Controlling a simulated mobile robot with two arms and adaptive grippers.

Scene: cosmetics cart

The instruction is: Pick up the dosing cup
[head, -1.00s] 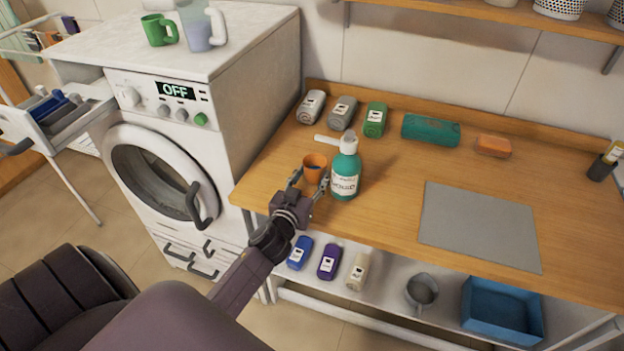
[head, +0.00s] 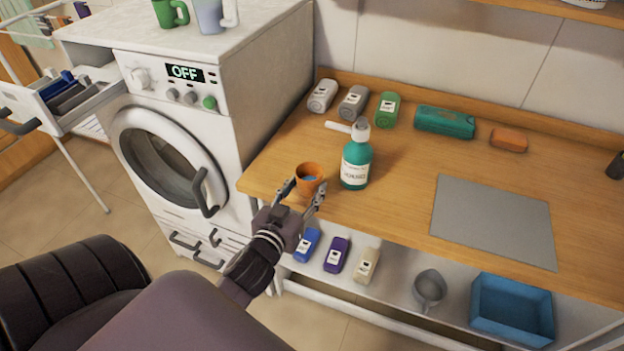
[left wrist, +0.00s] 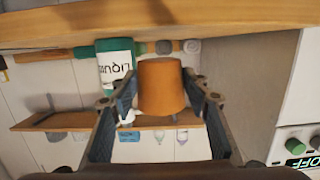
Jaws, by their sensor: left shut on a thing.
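The dosing cup (head: 311,174) is a small orange cup with something blue inside, near the counter's front left edge, left of the teal pump bottle (head: 356,170). My left gripper (head: 304,188) is shut on the cup, one finger on each side of it. The left wrist view shows the cup (left wrist: 161,88) upside down in the picture between the fingers of the gripper (left wrist: 160,92). The cup looks upright in the head view. I cannot tell whether its base touches the counter. My right gripper is not in view.
The wooden counter (head: 400,185) holds a grey mat (head: 495,222), several small bottles at the back, a green pack (head: 445,122) and an orange bar (head: 508,140). A washing machine (head: 170,150) stands left.

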